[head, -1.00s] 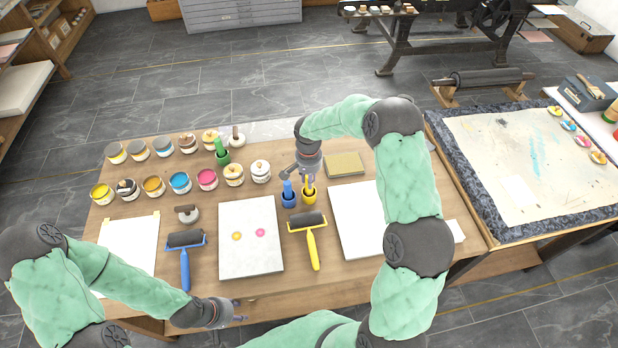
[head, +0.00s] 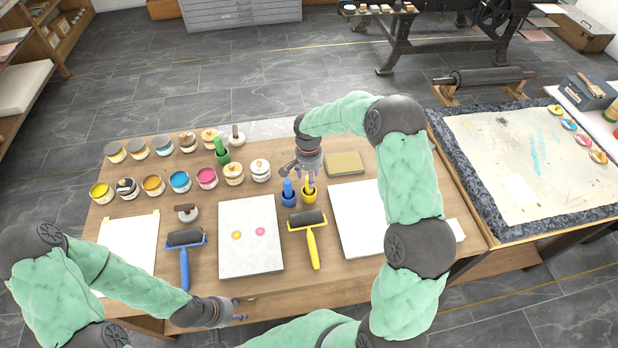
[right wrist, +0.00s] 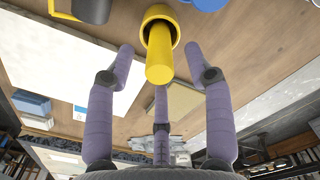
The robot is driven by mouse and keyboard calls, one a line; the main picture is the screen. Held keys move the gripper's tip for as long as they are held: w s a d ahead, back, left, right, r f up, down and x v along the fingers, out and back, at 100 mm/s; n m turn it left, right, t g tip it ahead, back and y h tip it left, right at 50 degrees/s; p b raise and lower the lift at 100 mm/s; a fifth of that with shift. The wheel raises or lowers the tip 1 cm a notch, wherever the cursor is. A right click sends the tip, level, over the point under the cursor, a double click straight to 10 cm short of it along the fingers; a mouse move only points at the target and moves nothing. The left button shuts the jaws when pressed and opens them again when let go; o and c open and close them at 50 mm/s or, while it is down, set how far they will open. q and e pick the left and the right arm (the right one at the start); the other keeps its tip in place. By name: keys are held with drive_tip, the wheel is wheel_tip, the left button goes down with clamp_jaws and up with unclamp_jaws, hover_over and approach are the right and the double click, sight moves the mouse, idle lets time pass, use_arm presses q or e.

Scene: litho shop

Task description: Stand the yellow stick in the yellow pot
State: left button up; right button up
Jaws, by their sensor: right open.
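The yellow stick (head: 309,182) stands in the yellow pot (head: 309,196) on the bench. In the right wrist view the stick (right wrist: 159,64) points out of the mouth of the pot (right wrist: 151,14) toward the camera. My right gripper (head: 308,174) is just above the pot. Its purple fingers (right wrist: 160,56) are spread around the stick's end, apart from it, with nothing held. The stick's lower end is hidden inside the pot. My left gripper (head: 239,310) is at the bench's front edge, open and empty.
A blue pot (head: 288,199) with a blue stick stands close left of the yellow pot. A yellow roller (head: 313,248) lies in front, a tan block (head: 345,164) behind right. A white sheet (head: 355,222) lies right; several paint tins stand left.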

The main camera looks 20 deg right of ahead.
wheel_tip(320, 180, up, 11)
drive_tip(key=shift+f, duration=0.15)
idle(0.9)
